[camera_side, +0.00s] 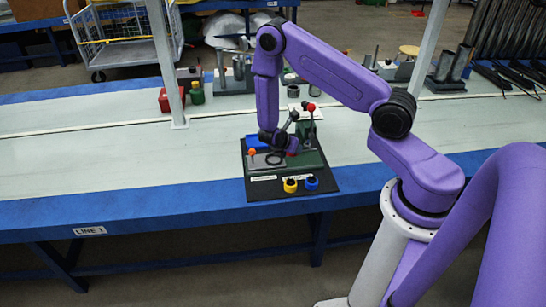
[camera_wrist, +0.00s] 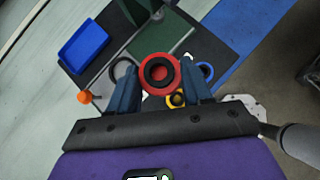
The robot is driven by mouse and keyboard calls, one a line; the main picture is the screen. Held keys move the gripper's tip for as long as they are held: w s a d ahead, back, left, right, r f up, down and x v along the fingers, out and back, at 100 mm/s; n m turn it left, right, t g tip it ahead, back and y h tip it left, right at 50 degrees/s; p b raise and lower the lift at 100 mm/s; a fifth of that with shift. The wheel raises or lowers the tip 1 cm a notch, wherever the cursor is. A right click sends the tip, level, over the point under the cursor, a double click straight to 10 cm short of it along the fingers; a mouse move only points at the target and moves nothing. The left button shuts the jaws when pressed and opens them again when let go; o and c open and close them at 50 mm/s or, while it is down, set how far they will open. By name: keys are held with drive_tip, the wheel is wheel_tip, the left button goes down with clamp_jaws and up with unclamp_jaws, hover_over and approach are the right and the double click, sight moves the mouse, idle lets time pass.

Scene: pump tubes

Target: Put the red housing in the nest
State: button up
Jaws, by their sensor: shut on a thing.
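The red housing (camera_wrist: 160,74) is a round red ring with a black centre, between the two fingers in the wrist view. My gripper (camera_wrist: 158,68) is shut on it. A grey plate with an orange knob (camera_side: 252,152) and a dark ring (camera_side: 275,159) lies just left of the gripper. I cannot tell for certain which fixture part is the nest, or whether the housing touches anything below.
A yellow housing (camera_side: 290,186) and a blue housing (camera_side: 312,184) stand at the board's front edge. A blue tray (camera_wrist: 82,47) lies at the board's back left. A red-knobbed lever (camera_side: 311,108) rises behind the gripper. The pale bench left of the board is clear.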

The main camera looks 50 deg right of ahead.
drive_tip(key=w+d+f, duration=0.2)
drive_tip(key=w+f, duration=0.1)
drive_tip(key=w, duration=0.3)
hover_over(273, 162)
drive_tip(key=f, duration=0.3)
drive_tip(key=s+f, duration=0.1)
drive_tip(key=shift+a+f, duration=0.25)
drive_tip(key=shift+w+d+f, duration=0.2)
drive_tip(key=shift+w+f, duration=0.4)
drive_tip(key=shift+f, duration=1.6)
drive_tip(key=shift+f, duration=0.1)
drive_tip(key=o, duration=1.1)
